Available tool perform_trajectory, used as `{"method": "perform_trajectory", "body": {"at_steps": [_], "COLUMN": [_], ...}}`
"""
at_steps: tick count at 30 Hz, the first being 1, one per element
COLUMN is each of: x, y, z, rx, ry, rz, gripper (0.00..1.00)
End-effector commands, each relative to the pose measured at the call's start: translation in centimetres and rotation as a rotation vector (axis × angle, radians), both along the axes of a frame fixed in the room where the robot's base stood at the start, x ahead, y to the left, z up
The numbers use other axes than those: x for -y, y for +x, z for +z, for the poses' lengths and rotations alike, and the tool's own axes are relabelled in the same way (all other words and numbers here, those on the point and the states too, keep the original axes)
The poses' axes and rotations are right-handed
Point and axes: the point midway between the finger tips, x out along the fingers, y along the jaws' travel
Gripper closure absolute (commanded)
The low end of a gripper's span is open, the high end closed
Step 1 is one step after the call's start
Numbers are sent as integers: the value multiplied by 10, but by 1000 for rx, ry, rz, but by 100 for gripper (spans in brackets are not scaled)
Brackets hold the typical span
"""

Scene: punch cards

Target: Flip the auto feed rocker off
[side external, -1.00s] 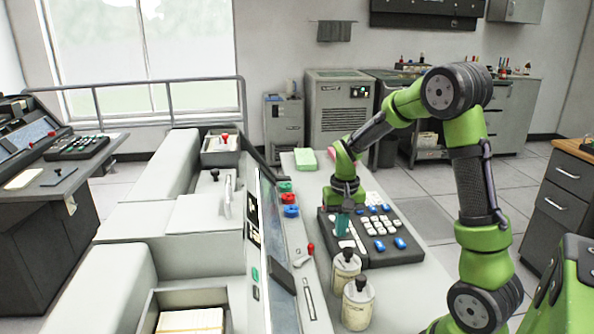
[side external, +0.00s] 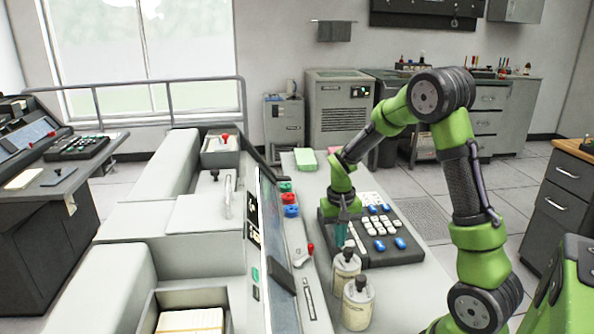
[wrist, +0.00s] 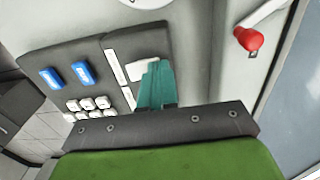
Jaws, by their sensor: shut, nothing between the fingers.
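The dark key panel (side external: 390,255) lies on the grey console, with blue and white keys. In the wrist view the panel (wrist: 60,52) shows at upper left, with a white rocker-like piece (wrist: 141,68) on its right section beside a narrow white strip. I cannot read a label on that piece, so I cannot tell if it is the auto feed rocker or which way it is set. My gripper (side external: 341,238) has teal fingers, shut and empty, pointing down over the panel's left part. In the wrist view the fingers (wrist: 158,82) partly cover the white piece; contact is unclear.
Two cream bottles with dark caps (side external: 345,272) (side external: 357,305) stand close in front of my gripper. A red-knobbed lever (side external: 310,248) stands to its left; its knob also shows in the wrist view (wrist: 249,39). Red and blue knobs (side external: 290,211) sit further back.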

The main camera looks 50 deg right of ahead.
Motion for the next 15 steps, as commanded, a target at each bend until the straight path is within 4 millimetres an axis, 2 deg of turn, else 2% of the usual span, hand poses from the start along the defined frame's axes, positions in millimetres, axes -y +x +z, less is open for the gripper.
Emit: {"method": "perform_trajectory", "body": {"at_steps": [15], "x": [10], "y": [-10], "z": [7], "rx": [0], "ry": [0], "rz": [0], "gripper": [100]}}
